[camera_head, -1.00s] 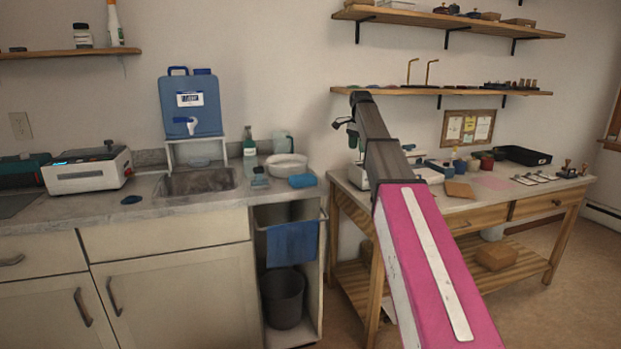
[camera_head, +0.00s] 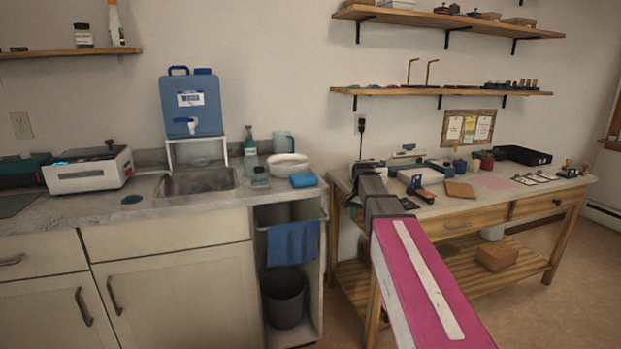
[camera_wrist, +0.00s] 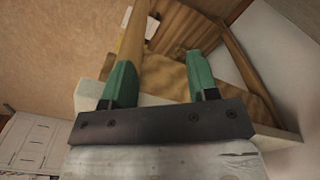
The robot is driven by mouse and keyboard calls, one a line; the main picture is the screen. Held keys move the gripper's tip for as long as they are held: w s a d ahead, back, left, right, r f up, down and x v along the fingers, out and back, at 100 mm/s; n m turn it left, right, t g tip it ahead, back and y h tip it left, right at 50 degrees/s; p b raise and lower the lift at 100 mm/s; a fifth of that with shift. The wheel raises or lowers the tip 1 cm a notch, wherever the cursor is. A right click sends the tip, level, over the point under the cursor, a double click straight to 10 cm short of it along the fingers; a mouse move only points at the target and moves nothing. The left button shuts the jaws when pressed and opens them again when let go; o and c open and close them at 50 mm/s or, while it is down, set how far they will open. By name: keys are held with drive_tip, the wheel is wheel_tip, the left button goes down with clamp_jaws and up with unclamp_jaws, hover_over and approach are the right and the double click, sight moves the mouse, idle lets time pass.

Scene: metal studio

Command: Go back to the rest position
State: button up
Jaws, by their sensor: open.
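My gripper (camera_wrist: 160,85) shows in the wrist view with its two green fingers spread apart and nothing between them. In the head view my pink and grey arm reaches from the lower right toward the left end of the wooden workbench (camera_head: 470,222). The fingers are hard to make out there. In the wrist view the wooden frame and lower shelf of a bench lie beyond the fingers.
The counter (camera_head: 190,208) on the left holds a sink (camera_head: 200,181), a blue water container (camera_head: 191,105) and a blue sponge (camera_head: 303,180). A grey bin (camera_head: 283,298) stands below. The bench top carries a brown board (camera_head: 460,190) and a black tray (camera_head: 523,155). Floor is clear at the right.

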drive_tip(key=s+f+n, duration=0.7)
drive_tip(key=s+f, duration=1.3)
drive_tip(key=s, duration=0.5)
drive_tip(key=shift+f, duration=0.2)
